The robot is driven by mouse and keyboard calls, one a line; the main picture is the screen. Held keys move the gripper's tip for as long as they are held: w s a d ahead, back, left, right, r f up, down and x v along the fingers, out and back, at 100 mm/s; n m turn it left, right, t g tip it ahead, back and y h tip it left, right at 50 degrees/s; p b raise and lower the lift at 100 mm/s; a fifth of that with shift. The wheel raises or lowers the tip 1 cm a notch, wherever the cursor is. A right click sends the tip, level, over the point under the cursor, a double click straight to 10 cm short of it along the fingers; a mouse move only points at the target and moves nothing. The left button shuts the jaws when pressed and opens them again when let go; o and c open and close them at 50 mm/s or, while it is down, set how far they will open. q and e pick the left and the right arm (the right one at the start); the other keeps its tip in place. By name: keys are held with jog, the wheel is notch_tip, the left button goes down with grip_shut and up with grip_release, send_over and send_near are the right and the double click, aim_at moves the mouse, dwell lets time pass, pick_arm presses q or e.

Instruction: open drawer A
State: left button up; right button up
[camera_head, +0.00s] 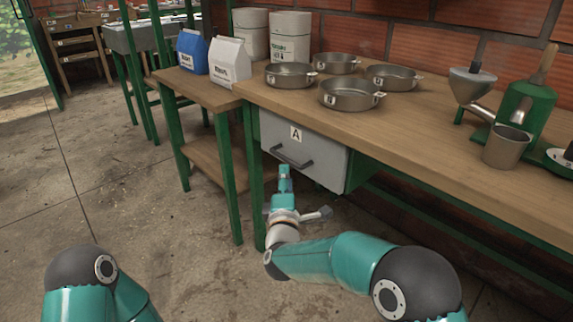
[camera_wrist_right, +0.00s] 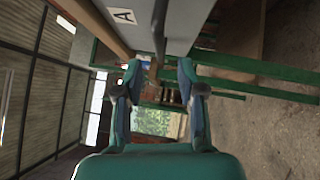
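Drawer A (camera_head: 325,160) is a grey drawer under the wooden workbench, with a white label "A" (camera_head: 295,134) and a dark bar handle (camera_head: 293,162). It appears shut. My right gripper (camera_head: 285,172) is just below the handle in the head view, pointing at the drawer. In the right wrist view its two fingers (camera_wrist_right: 158,70) are spread apart, with the dark handle (camera_wrist_right: 160,28) lined up between their tips. I cannot tell whether they touch it. The drawer's grey front (camera_wrist_right: 195,20) and label (camera_wrist_right: 122,16) also show there. My left gripper is out of view.
The workbench top (camera_head: 430,120) carries several metal pans (camera_head: 350,95), a green machine (camera_head: 525,105) and a metal cup (camera_head: 505,147). Green table legs (camera_head: 250,180) stand left of the drawer. A side table holds blue and white bags (camera_head: 230,62). The concrete floor at left is clear.

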aim_at(286, 158)
jog(key=w, duration=0.4)
jog(key=w+r+b, duration=0.1)
jog(key=w, duration=0.2)
jog(key=shift+w+a, duration=0.1)
grip_shut()
jog(key=shift+f, duration=0.1)
